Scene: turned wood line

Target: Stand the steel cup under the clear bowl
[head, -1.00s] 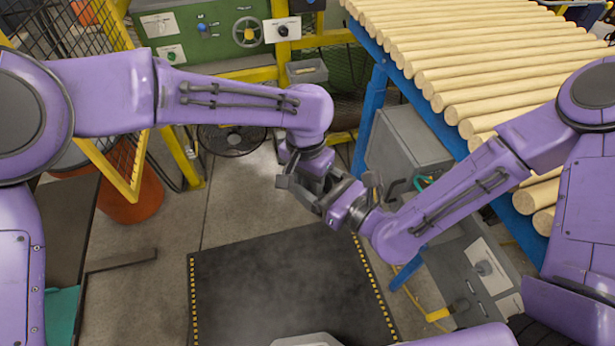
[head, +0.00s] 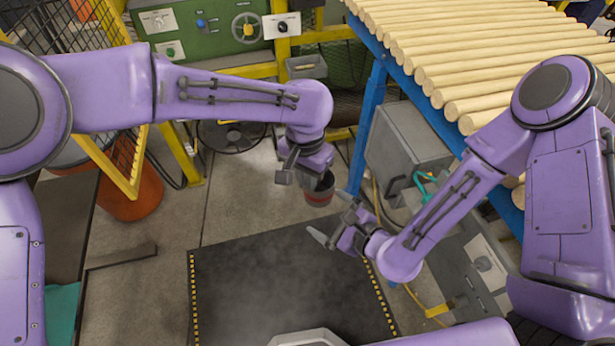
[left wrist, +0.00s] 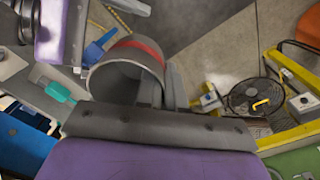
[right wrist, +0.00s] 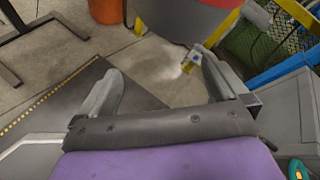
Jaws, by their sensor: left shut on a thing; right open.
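The steel cup (head: 319,190), grey with a red band, is in my left gripper (head: 304,178), which is shut on it and holds it in the air. In the left wrist view the cup (left wrist: 125,72) shows its round open end and hollow inside. My right gripper (head: 332,220) is open and empty, below and to the right of the cup, apart from it. In the right wrist view the cup (right wrist: 185,16) is cut by the top edge, beyond the spread fingers. I cannot make out the clear bowl in any view.
A dark floor mat (head: 270,290) with yellow-black edges lies below my grippers. A blue-framed conveyor (head: 362,125) with wooden rods stands at right, beside a grey box (head: 405,140). A yellow fence (head: 125,180), orange bin (head: 135,200) and fan (head: 232,137) are at left.

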